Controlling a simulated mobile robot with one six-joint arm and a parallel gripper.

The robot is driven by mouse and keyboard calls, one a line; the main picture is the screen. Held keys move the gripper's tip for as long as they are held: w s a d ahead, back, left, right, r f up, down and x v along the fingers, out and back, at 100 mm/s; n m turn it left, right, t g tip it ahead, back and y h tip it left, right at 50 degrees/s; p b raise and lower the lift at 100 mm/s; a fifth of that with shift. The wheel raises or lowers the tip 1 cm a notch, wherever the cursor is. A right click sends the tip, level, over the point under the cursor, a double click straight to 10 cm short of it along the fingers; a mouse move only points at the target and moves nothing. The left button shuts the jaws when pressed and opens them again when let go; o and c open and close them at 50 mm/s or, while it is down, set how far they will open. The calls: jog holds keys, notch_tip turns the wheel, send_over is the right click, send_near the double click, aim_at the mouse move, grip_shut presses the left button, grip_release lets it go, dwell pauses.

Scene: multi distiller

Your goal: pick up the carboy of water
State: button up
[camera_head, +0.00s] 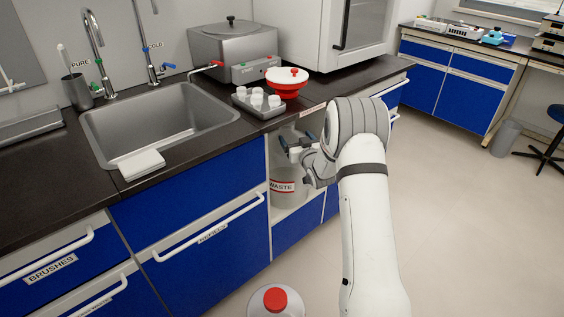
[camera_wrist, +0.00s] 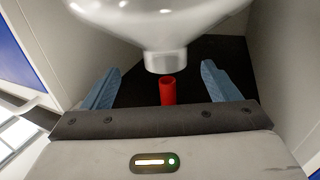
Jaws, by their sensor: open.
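A clear carboy with a red cap (camera_head: 275,299) stands at the bottom edge of the head view, cut off by the frame; no label shows on it. Another carboy, labelled WASTE (camera_head: 283,187), stands in an open cabinet bay under the counter. My gripper (camera_head: 297,146) is at the bay, by the top of the WASTE carboy, with its blue fingers apart. In the wrist view, my open gripper (camera_wrist: 160,72) has a pale translucent vessel's neck (camera_wrist: 166,60) between its fingertips or just beyond them. I cannot tell the exact depth.
A red tube (camera_wrist: 167,91) shows near the neck. The bay's side walls (camera_wrist: 272,65) are close around my gripper.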

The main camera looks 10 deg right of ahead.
jog(key=w, duration=0.2)
jog(key=w+a, duration=0.1)
jog(key=w, duration=0.2)
jog(key=w+a+r+b, duration=0.1)
jog(key=w, duration=0.2)
jog(key=shift+a, duration=0.1)
jog(key=shift+c, duration=0.4)
grip_shut()
dwell(0.4)
